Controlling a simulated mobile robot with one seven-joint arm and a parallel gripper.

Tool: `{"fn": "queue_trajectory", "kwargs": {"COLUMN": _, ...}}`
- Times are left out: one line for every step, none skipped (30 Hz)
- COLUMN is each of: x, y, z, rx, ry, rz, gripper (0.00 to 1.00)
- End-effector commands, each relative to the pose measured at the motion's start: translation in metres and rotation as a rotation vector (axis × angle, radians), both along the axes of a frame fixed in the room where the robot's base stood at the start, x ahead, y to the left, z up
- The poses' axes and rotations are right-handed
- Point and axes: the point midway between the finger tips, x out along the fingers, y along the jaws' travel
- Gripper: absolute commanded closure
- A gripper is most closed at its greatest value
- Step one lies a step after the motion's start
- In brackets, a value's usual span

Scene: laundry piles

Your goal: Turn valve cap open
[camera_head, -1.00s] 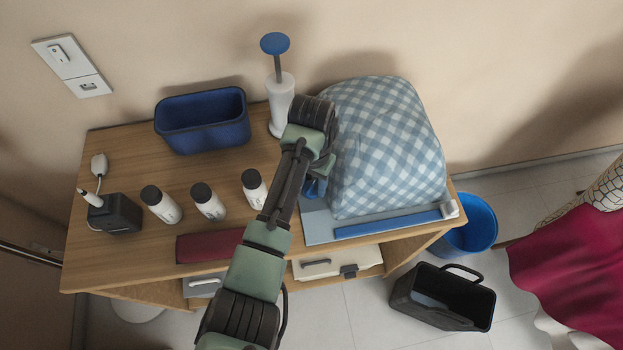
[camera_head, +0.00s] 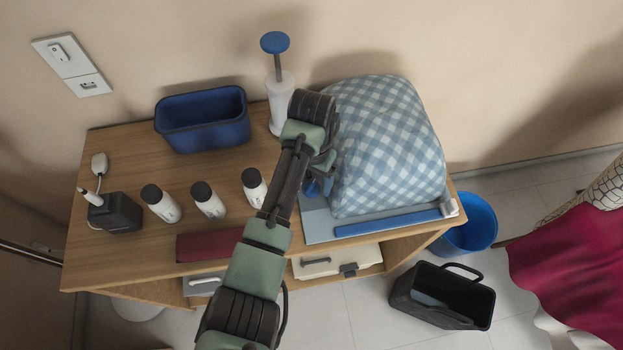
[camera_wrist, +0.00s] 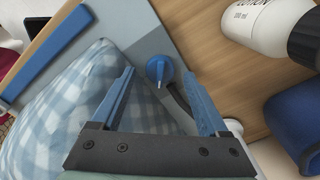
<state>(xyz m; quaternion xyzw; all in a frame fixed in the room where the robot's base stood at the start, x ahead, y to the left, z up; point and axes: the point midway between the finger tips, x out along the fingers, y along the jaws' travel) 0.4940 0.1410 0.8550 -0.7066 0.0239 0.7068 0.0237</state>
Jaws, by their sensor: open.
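The valve cap (camera_wrist: 158,69) is a small round blue knob with a pale pointed ridge on it, seen in the wrist view. It appears between the tips of my gripper's (camera_wrist: 159,76) two blue fingers, which are spread apart with a gap on each side of it. I cannot tell how far below the tips it lies. A blue-and-white checked bag (camera_wrist: 62,112) fills the lower left of that view; in the head view the bag (camera_head: 385,145) bulges on the desk's right side. My wrist hides most of the fingers and the cap's surroundings in the head view.
A white pump (camera_head: 282,103) with a blue handle stands behind my wrist. A blue bin (camera_head: 200,138), several white bottles (camera_head: 208,202) and a black box (camera_head: 115,213) occupy the left of the wooden desk (camera_head: 130,155). A blue bar (camera_head: 388,222) lies before the bag.

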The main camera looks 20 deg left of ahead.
Motion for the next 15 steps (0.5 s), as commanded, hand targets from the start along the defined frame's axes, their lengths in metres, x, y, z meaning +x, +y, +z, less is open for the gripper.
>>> {"fn": "queue_trajectory", "kwargs": {"x": 0.001, "y": 0.000, "z": 0.008, "rx": 0.001, "ry": -0.003, "rz": -0.001, "gripper": 0.22}}
{"fn": "queue_trajectory", "kwargs": {"x": 0.001, "y": 0.000, "z": 0.014, "rx": 0.002, "ry": -0.004, "rz": -0.001, "gripper": 0.22}}
{"fn": "queue_trajectory", "kwargs": {"x": 0.001, "y": 0.000, "z": 0.022, "rx": 0.002, "ry": -0.005, "rz": 0.000, "gripper": 0.22}}
{"fn": "queue_trajectory", "kwargs": {"x": 0.001, "y": 0.000, "z": 0.029, "rx": 0.002, "ry": -0.005, "rz": -0.001, "gripper": 0.22}}
{"fn": "queue_trajectory", "kwargs": {"x": 0.002, "y": 0.000, "z": 0.036, "rx": 0.002, "ry": -0.006, "rz": -0.001, "gripper": 0.22}}
{"fn": "queue_trajectory", "kwargs": {"x": 0.001, "y": 0.000, "z": 0.046, "rx": 0.003, "ry": -0.006, "rz": -0.001, "gripper": 0.22}}
{"fn": "queue_trajectory", "kwargs": {"x": 0.002, "y": 0.001, "z": 0.053, "rx": 0.003, "ry": -0.006, "rz": -0.001, "gripper": 0.22}}
{"fn": "queue_trajectory", "kwargs": {"x": 0.002, "y": 0.000, "z": 0.060, "rx": 0.003, "ry": -0.006, "rz": -0.001, "gripper": 0.22}}
{"fn": "queue_trajectory", "kwargs": {"x": 0.002, "y": 0.000, "z": 0.070, "rx": 0.003, "ry": -0.006, "rz": -0.002, "gripper": 0.22}}
{"fn": "queue_trajectory", "kwargs": {"x": 0.001, "y": 0.000, "z": 0.076, "rx": 0.002, "ry": -0.006, "rz": -0.002, "gripper": 0.22}}
{"fn": "queue_trajectory", "kwargs": {"x": 0.001, "y": 0.000, "z": 0.083, "rx": 0.002, "ry": -0.005, "rz": -0.001, "gripper": 0.22}}
{"fn": "queue_trajectory", "kwargs": {"x": 0.001, "y": 0.000, "z": 0.091, "rx": 0.003, "ry": -0.005, "rz": -0.001, "gripper": 0.22}}
{"fn": "queue_trajectory", "kwargs": {"x": 0.001, "y": 0.000, "z": 0.097, "rx": 0.002, "ry": -0.005, "rz": -0.001, "gripper": 0.22}}
{"fn": "queue_trajectory", "kwargs": {"x": 0.000, "y": 0.000, "z": 0.104, "rx": 0.001, "ry": -0.002, "rz": 0.000, "gripper": 0.22}}
{"fn": "queue_trajectory", "kwargs": {"x": 0.000, "y": 0.001, "z": 0.110, "rx": 0.001, "ry": 0.000, "rz": 0.001, "gripper": 0.22}}
